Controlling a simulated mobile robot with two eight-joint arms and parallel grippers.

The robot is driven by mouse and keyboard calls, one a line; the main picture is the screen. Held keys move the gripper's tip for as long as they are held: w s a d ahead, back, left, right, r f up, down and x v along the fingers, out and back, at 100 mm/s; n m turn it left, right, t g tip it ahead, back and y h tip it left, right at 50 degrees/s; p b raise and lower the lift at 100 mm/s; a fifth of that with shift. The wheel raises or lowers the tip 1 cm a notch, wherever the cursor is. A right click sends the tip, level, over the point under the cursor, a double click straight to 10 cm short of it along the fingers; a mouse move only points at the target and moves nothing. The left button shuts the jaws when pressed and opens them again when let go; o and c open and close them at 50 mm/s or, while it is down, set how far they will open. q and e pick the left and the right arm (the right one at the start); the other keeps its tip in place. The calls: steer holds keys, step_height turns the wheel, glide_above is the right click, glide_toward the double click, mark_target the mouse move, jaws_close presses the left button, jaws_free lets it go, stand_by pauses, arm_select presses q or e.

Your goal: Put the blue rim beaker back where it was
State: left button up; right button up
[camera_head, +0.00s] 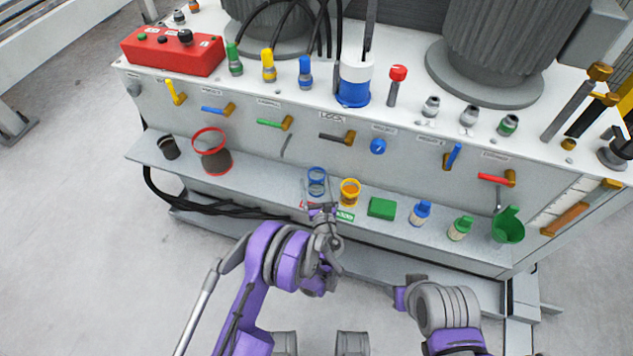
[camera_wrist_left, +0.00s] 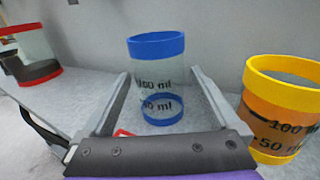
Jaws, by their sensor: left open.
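The blue rim beaker (camera_head: 316,182) is clear with a blue rim and blue base ring, and stands upright on the grey shelf. In the left wrist view the beaker (camera_wrist_left: 157,80) shows volume marks and stands between my fingers. My left gripper (camera_head: 319,194) is open around it, one finger on each side. I cannot tell whether either finger touches the glass. A small red mark shows on the shelf by the beaker, partly hidden by my gripper. My right arm (camera_head: 440,308) is folded low at the right; its fingers cannot be made out.
The yellow-rimmed beaker (camera_head: 350,192) stands close to the right. The red-rimmed beaker (camera_head: 212,152) and a dark cup (camera_head: 168,148) are at the left. A green block (camera_head: 381,208), bottles and a green jug (camera_head: 508,226) stand farther right. Coloured levers stick out above the shelf.

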mark_target(316, 190)
arm_select(q)
steer(key=s, duration=0.6)
steer(key=shift+s+d+f, duration=0.1)
steer(key=shift+s+d, duration=0.15)
steer(key=shift+s, duration=0.05)
steer(key=shift+s+d+b, duration=0.2)
steer(key=shift+s+b, duration=1.55)
steer(key=shift+b, duration=1.95)
steer(key=s+a+r+n+g+y, duration=0.2)
steer(key=a+r+n+g, duration=0.2)
steer(key=a+n, duration=0.5)
steer(key=s+a+r+n+g+y, duration=0.1)
steer(key=s+a+r+n+g, duration=0.25)
steer(key=a+n, duration=0.5)
steer(key=s+r+n+g+h, duration=0.2)
steer(key=s+n+g+h, duration=0.3)
steer(key=s+n, duration=1.1)
steer(key=s+g, duration=0.1)
steer(key=s, duration=0.4)
steer(key=shift+s+a+n+h, duration=0.15)
steer(key=shift+a+n+h, duration=0.2)
steer(key=shift+a+h, duration=0.05)
